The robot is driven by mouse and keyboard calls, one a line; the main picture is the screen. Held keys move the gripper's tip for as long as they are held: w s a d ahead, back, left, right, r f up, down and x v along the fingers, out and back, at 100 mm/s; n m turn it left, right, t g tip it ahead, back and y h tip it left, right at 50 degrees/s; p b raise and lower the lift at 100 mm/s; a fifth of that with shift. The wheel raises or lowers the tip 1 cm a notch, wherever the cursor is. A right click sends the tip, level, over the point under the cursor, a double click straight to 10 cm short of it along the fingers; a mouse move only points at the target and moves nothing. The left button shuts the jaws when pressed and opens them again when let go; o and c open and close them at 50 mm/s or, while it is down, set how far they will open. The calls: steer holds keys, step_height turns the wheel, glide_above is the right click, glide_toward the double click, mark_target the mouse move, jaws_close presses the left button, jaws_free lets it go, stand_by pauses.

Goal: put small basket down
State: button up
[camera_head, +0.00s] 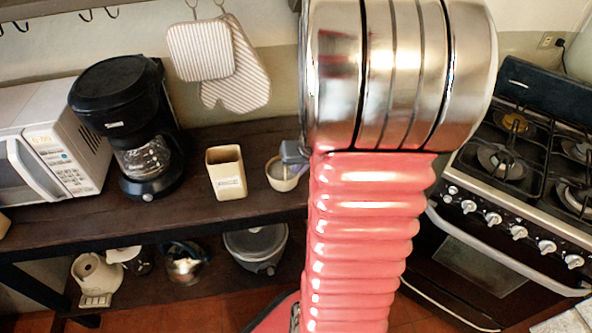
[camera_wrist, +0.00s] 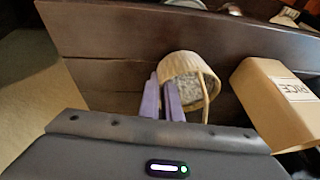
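The small basket (camera_wrist: 190,64) is tan with a grey lining and a thin handle, in the upper middle of the wrist view. In the head view the basket (camera_head: 284,184) shows as a small pale bowl shape at the dark shelf top, left of my arm. My gripper (camera_wrist: 161,78) has its two purple fingers close together at the basket's left rim, which appears pinched between them. The gripper (camera_head: 292,152) also shows in the head view, over the basket, partly hidden by my arm. I cannot tell whether the basket's bottom touches the shelf (camera_head: 262,138).
A cream rice canister (camera_head: 227,174) stands left of the basket; it also shows in the wrist view (camera_wrist: 272,100). A black coffee maker (camera_head: 130,120) and white microwave (camera_head: 55,140) are farther left. A stove (camera_head: 520,180) is right. Mitts (camera_head: 220,60) hang above.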

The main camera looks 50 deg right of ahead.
steer(key=o, duration=0.4)
steer(key=shift+r, duration=0.2)
steer(key=shift+v, duration=5.95)
steer(key=shift+a, duration=0.1)
steer(key=s+a+r+n, duration=0.1)
steer(key=a+r+n, duration=0.1)
steer(key=a, duration=0.7)
steer(key=s+a+r+n, duration=0.1)
steer(key=a+r+n, duration=0.1)
steer(key=a, duration=0.7)
steer(key=s+a+r+n+t+y, duration=0.1)
steer(key=a+r+n, duration=0.2)
steer(key=a, duration=0.7)
steer(key=shift+s+a, duration=0.1)
steer(key=shift+s, duration=0.05)
